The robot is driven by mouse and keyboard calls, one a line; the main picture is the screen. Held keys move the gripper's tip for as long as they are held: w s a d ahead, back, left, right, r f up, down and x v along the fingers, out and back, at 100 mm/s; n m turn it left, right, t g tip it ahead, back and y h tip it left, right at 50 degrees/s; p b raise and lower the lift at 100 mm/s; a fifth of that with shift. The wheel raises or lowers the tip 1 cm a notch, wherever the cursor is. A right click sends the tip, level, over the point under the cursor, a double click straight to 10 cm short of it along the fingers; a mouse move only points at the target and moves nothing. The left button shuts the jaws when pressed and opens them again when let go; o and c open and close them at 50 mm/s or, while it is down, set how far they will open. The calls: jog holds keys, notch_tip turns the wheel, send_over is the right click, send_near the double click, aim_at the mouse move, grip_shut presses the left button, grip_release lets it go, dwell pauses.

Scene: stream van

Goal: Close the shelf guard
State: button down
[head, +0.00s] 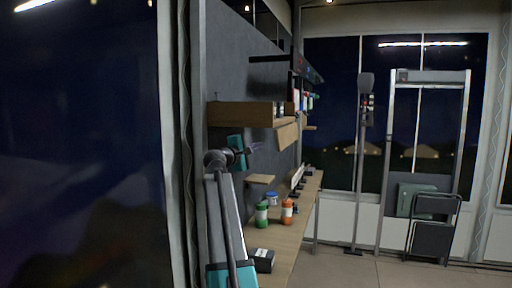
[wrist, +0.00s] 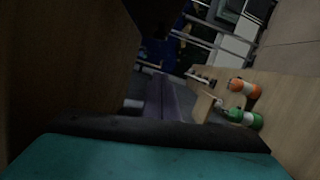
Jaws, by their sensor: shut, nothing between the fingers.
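A wooden box-like shelf (head: 240,113) is fixed to the dark wall in the head view. A tilted wooden panel (head: 288,136), which looks like the shelf guard, hangs below the shelf's far end; how it is hinged is too small to tell. My gripper (head: 257,147) is shut and empty, just below the shelf and on the near side of the panel. In the wrist view my shut fingers (wrist: 157,82) point forward, with a large dark wooden surface (wrist: 70,60) close on their left. I cannot tell whether the fingers touch anything.
A wooden counter (head: 292,240) runs along the wall below. It bears a green bottle (head: 262,215), an orange bottle (head: 287,212) and a dark box (head: 263,260). A small wooden ledge (head: 261,179) juts from the wall. The floor (head: 350,272) to the right is clear near the counter.

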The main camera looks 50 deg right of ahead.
jog(key=s+d+p, duration=0.3)
jog(key=d+p, duration=0.1)
jog(key=d, duration=0.4)
jog(key=shift+s+r, duration=0.15)
jog(key=shift+r, duration=0.3)
dwell(0.4)
